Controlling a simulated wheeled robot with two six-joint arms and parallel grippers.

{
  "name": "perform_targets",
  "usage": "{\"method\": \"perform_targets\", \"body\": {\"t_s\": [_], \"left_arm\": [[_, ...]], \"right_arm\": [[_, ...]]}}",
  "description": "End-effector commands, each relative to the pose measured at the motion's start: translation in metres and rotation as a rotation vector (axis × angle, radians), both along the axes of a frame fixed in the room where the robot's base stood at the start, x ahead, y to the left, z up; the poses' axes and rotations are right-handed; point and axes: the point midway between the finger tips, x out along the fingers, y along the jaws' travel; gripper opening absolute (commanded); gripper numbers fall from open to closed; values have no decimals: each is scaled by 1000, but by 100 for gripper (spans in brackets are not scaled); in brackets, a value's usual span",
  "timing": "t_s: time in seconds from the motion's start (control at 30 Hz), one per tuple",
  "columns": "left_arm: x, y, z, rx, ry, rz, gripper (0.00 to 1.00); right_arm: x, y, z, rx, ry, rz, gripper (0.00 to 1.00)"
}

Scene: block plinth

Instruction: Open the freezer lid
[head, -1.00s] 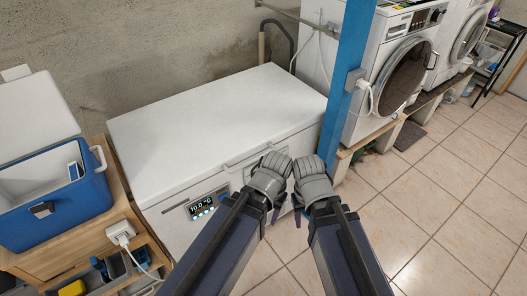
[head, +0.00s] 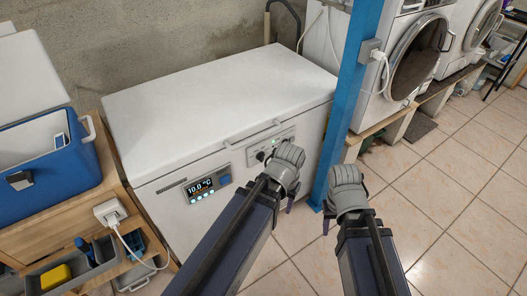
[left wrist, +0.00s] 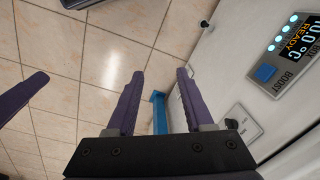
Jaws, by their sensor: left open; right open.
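The white chest freezer (head: 170,205) stands against the wall with its lid (head: 215,95) shut flat. A lid handle (head: 252,130) runs along the lid's front edge. The front shows a lit display reading 10.0 °C (head: 200,187); the left wrist view also shows this display (left wrist: 300,38) and a blue button (left wrist: 265,73). My left gripper (head: 285,178) is in front of the freezer's right front, below and right of the handle, open and empty. In the left wrist view its two purple fingers (left wrist: 160,75) are apart. My right gripper (head: 345,195) is open, further right, clear of the freezer.
A blue post (head: 345,110) stands at the freezer's right front corner, close to both grippers. A blue cooler (head: 45,165) sits on a wooden cabinet (head: 105,190) at left. Washing machines (head: 395,65) stand on a ledge at back right. Tiled floor at right is free.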

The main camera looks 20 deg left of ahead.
Motion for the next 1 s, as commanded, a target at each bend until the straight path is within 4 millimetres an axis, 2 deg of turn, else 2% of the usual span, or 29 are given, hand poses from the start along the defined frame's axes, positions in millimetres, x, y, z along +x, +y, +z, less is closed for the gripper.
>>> {"method": "perform_targets", "body": {"t_s": [0.03,0.1,0.37,0.5,0.67,0.77,0.87,1.0], "left_arm": [[6,9,-36,-3,-10,22,52],[11,19,-55,-2,-22,46,52],[36,56,-109,65,-80,89,52],[61,84,-126,205,-140,65,52],[94,107,-107,423,-222,-16,52],[116,115,-87,570,-277,-83,52],[140,116,-61,726,-338,-159,52],[174,107,-17,950,-429,-273,52]], "right_arm": [[0,0,-36,0,0,0,50],[0,0,-55,0,0,0,50],[0,0,-111,0,0,0,50],[0,0,-136,0,0,0,50],[0,0,-137,0,0,0,50],[0,0,-137,0,0,0,50],[0,0,-136,0,0,0,50],[0,0,-136,0,0,0,50]]}}
